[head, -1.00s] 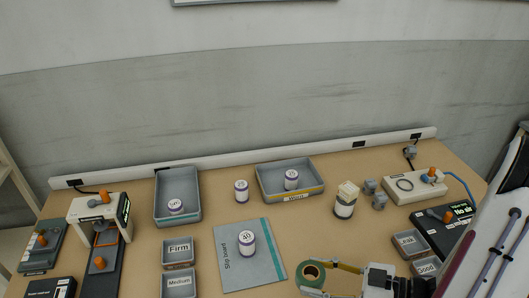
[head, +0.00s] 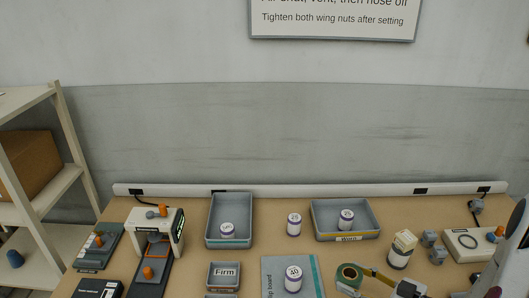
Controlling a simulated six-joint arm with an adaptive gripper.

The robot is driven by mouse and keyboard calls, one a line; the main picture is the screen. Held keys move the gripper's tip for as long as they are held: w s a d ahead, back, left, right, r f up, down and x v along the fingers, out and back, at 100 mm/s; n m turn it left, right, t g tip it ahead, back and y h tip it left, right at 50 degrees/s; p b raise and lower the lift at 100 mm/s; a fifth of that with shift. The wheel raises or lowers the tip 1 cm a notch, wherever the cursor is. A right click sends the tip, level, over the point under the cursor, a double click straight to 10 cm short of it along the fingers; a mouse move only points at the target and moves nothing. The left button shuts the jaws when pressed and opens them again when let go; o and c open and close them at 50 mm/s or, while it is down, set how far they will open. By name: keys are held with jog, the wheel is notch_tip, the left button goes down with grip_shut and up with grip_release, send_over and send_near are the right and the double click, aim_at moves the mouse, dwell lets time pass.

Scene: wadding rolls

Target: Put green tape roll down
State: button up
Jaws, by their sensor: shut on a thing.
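The green tape roll (head: 346,274) shows in the head view near the front of the table, just right of the grey slip board (head: 272,266). Its brown core faces the camera. My gripper (head: 350,277) comes in from the lower right and is shut on the tape roll, with a finger along its upper right side. Whether the roll touches the table cannot be told. The lower part of the gripper is cut off by the frame's bottom edge.
A white roll (head: 293,278) stands on the slip board, close left of the tape. Another roll (head: 294,224) stands behind. Grey trays (head: 230,242) and (head: 347,236) each hold a roll.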

aim_at(336, 277)
jog(key=shift+n+g+y, duration=0.4)
jog(key=shift+n+y, duration=0.1)
jog(key=a, duration=0.1)
jog(key=w+a, duration=0.1)
jog(key=a, duration=0.1)
jog(key=w+a+f, duration=0.1)
jog(key=a, duration=0.1)
jog(key=shift+a, duration=0.5)
jog(key=shift+r, duration=0.1)
